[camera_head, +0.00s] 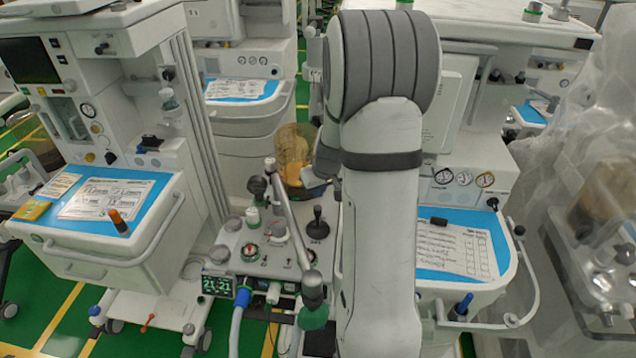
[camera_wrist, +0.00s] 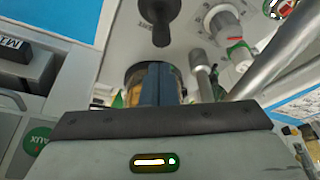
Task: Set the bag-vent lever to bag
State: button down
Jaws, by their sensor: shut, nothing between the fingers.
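A black-knobbed lever (camera_head: 318,223) stands on the grey top panel of the middle cart, just left of my arm. I take it for the bag-vent lever, but no label on it can be read. The lever also shows at the top of the wrist view (camera_wrist: 161,22), its stem on a round base. My gripper (camera_wrist: 157,72) is shut and empty, its two dark blue-grey fingers together. The fingertips appear below the lever in that picture, apart from it, with an amber canister behind them. In the head view my arm hides most of the gripper.
The amber canister (camera_head: 292,150) stands behind the panel. A metal tube (camera_head: 290,215) crosses the panel left of the lever. A dial with a red mark (camera_wrist: 228,28) is close to the lever. Carts with blue tops stand on both sides.

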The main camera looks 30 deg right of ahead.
aim_at(318, 215)
jog(key=x, duration=0.5)
jog(key=shift+w+a, duration=0.1)
jog(key=shift+a, duration=0.05)
